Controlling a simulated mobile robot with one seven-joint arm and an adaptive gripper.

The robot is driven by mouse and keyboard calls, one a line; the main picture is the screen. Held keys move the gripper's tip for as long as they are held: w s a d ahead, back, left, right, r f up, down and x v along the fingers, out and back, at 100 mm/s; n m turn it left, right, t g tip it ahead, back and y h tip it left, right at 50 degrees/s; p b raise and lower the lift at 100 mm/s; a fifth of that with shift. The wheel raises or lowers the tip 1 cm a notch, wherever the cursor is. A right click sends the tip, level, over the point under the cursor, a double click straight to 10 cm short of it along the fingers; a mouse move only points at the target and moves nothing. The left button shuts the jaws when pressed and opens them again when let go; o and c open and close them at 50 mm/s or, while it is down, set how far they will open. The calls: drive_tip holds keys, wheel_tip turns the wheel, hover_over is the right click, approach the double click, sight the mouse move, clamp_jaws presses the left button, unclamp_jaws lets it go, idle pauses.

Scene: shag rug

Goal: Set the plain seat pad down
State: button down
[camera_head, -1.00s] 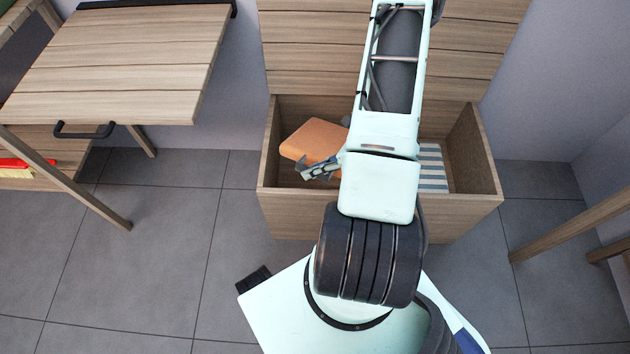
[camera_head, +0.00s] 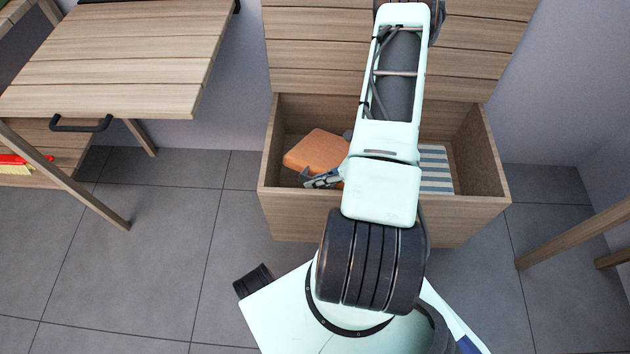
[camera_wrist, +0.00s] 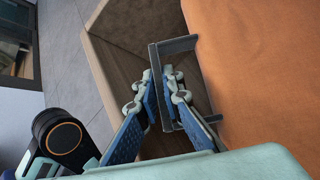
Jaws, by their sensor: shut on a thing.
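The plain orange seat pad (camera_head: 318,150) is in the left part of the open wooden box, seen over its front wall. In the wrist view the pad (camera_wrist: 265,75) fills the right side, and a grey U-shaped handle (camera_wrist: 182,44) stands out from its edge. My gripper (camera_wrist: 160,88) is shut on the handle's bar, one blue finger on each side. In the head view my gripper (camera_head: 322,180) is at the pad's near edge, partly hidden by my arm. I cannot tell whether the pad's underside touches the box floor.
The wooden box (camera_head: 300,217) has its lid (camera_head: 310,50) raised at the back. A blue-and-white striped pad (camera_head: 435,172) lies in its right part, partly behind my arm. A slatted table (camera_head: 120,55) stands at the left and a wooden leg (camera_head: 575,230) at the right.

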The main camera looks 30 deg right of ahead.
drive_tip(key=c, duration=2.1)
unclamp_jaws()
drive_tip(key=shift+r+p, duration=0.5)
drive_tip(key=shift+p, duration=0.1)
drive_tip(key=p+v, duration=0.3)
drive_tip(key=v, duration=0.9)
drive_tip(key=shift+f, duration=0.1)
